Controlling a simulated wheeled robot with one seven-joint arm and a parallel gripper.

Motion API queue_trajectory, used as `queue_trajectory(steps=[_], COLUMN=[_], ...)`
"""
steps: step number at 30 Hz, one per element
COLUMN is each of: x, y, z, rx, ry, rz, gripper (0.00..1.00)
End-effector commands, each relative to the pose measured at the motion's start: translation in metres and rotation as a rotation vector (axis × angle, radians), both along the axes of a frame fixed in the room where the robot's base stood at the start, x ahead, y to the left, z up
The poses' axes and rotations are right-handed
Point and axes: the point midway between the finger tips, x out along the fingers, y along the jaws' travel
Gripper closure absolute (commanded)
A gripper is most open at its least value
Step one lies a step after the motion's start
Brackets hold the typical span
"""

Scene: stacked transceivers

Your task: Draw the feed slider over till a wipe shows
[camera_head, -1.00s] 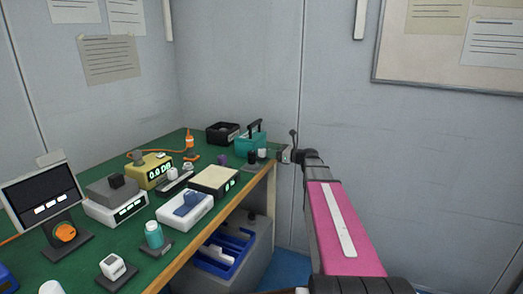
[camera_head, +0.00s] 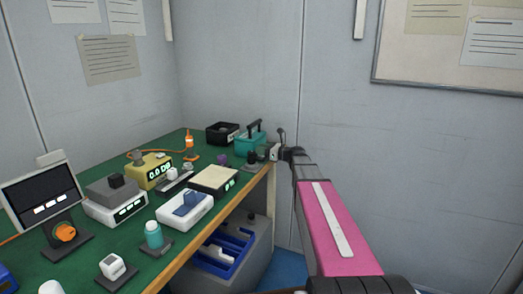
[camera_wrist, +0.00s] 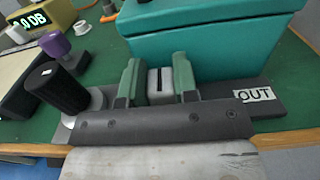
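A small grey block with a dark slot in its top, likely the feed slider (camera_wrist: 159,86), stands on a dark base plate (camera_wrist: 268,108) marked OUT, in front of a teal box (camera_wrist: 205,40). My gripper (camera_wrist: 158,80) has its two green fingers on either side of this block. The fingers are apart, with the block between them; I cannot tell whether they press on it. No wipe shows. In the head view, my gripper (camera_head: 275,153) is at the bench's far right corner, beside the teal box (camera_head: 249,146) with its dark handle. The slider is too small to make out there.
A black cylinder (camera_wrist: 56,87) and a purple-topped piece (camera_wrist: 55,45) stand left of my gripper. A black box (camera_head: 222,132), a cream-topped box (camera_head: 214,179) and several devices fill the green bench (camera_head: 185,238). A blue tray (camera_head: 228,250) lies below its edge.

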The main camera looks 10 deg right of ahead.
Motion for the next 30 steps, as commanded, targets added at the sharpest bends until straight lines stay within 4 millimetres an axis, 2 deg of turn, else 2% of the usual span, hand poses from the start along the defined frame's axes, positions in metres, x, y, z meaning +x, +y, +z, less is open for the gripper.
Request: queue_trajectory(steps=[1, 2, 10, 22, 23, 25, 26, 30], x=[0.000, 0.000, 0.005, 0.036, 0.036, 0.034, 0.034, 0.033], y=[0.000, 0.000, -0.003, -0.024, -0.024, -0.023, -0.023, -0.023], z=[0.000, 0.000, 0.000, 0.000, 0.000, 0.000, 0.000, 0.000], rx=[0.000, 0.000, 0.000, 0.000, 0.000, 0.000, 0.000, 0.000], ry=[0.000, 0.000, 0.000, 0.000, 0.000, 0.000, 0.000, 0.000], rz=[0.000, 0.000, 0.000, -0.002, -0.002, -0.001, -0.001, -0.001], gripper=[0.89, 0.98, 0.97, 0.97, 0.69, 0.47, 0.43, 0.43])
